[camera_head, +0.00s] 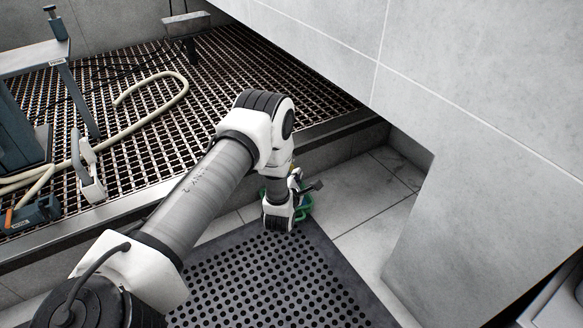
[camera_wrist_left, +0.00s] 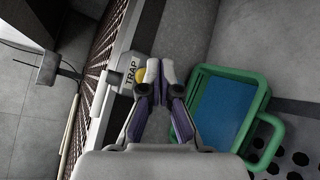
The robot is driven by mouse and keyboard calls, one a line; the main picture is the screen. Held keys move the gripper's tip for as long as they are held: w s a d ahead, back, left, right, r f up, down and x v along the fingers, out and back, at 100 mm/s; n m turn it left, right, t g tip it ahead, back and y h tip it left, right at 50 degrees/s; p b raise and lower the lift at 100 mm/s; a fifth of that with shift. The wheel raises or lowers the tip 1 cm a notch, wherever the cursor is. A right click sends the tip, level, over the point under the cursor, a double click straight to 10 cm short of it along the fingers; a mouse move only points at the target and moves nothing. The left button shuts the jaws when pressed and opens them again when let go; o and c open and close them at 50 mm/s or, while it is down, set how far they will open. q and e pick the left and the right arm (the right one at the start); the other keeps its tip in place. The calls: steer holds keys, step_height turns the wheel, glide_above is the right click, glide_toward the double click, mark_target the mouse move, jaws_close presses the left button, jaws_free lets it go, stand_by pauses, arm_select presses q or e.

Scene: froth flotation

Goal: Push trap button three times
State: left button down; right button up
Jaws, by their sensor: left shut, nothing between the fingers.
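The trap button is a yellow round button (camera_wrist_left: 141,75) on a small grey box labelled TRAP (camera_wrist_left: 130,72), seen in the left wrist view on the edge beside the grating. My left gripper (camera_wrist_left: 167,68) is shut and empty. Its fingertips appear just right of the yellow button in that view and partly cover it; I cannot tell whether they touch it. In the head view my left arm reaches in from the left, and the gripper (camera_head: 304,186) is at its far end, partly hidden by the wrist. My right gripper is not in view.
A green-rimmed container with a blue inside (camera_wrist_left: 258,92) stands beside the gripper. A black perforated mat (camera_head: 270,280) lies below. A metal grating (camera_head: 215,70) with a beige hose (camera_head: 180,82) lies behind a low ledge. A large grey tiled block (camera_head: 480,90) bounds the right side.

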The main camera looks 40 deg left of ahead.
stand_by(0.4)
arm_select(q)
steer(key=shift+w+a, duration=0.2)
steer(key=shift+a, duration=0.2)
steer(key=shift+w+a, duration=0.2)
steer(key=shift+a, duration=0.3)
stand_by(0.5)
steer(key=shift+d, duration=0.1)
steer(key=shift+s+d, duration=0.4)
steer(key=shift+d, duration=0.35)
steer(key=shift+d, duration=0.1)
steer(key=shift+s+d+p, duration=0.2)
steer(key=shift+s+d, duration=0.1)
steer(key=shift+d, duration=0.45)
steer(key=shift+s+d+p, duration=0.25)
steer(key=shift+s+d, duration=0.1)
steer(key=shift+d, duration=0.4)
steer(key=shift+s+d+p, duration=0.2)
steer(key=shift+s+d, duration=0.1)
steer(key=shift+d, duration=0.45)
